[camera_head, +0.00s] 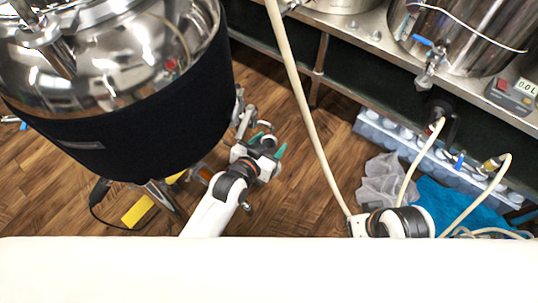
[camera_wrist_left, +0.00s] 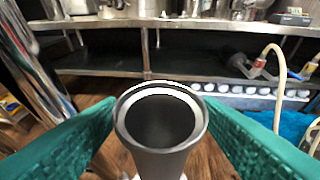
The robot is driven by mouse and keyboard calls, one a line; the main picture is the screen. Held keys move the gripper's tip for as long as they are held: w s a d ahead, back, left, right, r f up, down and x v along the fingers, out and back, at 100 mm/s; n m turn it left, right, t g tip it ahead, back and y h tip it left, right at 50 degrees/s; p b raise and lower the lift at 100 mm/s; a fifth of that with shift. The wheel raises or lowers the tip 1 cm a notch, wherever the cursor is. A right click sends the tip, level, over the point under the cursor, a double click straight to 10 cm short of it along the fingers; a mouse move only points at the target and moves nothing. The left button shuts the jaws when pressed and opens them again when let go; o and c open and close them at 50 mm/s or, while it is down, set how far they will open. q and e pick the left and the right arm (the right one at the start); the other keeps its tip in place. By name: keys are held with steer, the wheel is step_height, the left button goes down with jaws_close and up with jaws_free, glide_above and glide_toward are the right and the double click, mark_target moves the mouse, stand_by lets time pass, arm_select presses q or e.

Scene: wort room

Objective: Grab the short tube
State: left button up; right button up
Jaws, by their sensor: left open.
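The short tube (camera_wrist_left: 160,149) is a dark grey cylinder with a pale rim. In the left wrist view its open end faces the camera, between the two green fingers of my left gripper. In the head view my left gripper (camera_head: 268,146) is just right of the large kettle, above the wooden floor; the tube is hard to make out there. My right wrist shows at the lower right, but its fingers cannot be made out.
A large kettle (camera_head: 140,115) with a black jacket fills the upper left. A steel bench (camera_head: 350,33) with a tank runs along the upper right. A beige hose (camera_head: 302,95) crosses the middle. A grey cloth (camera_head: 383,178) and blue cloth (camera_head: 450,203) lie at right.

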arm_select(q)
steer(key=c, duration=1.2)
steer(key=shift+r, duration=0.2)
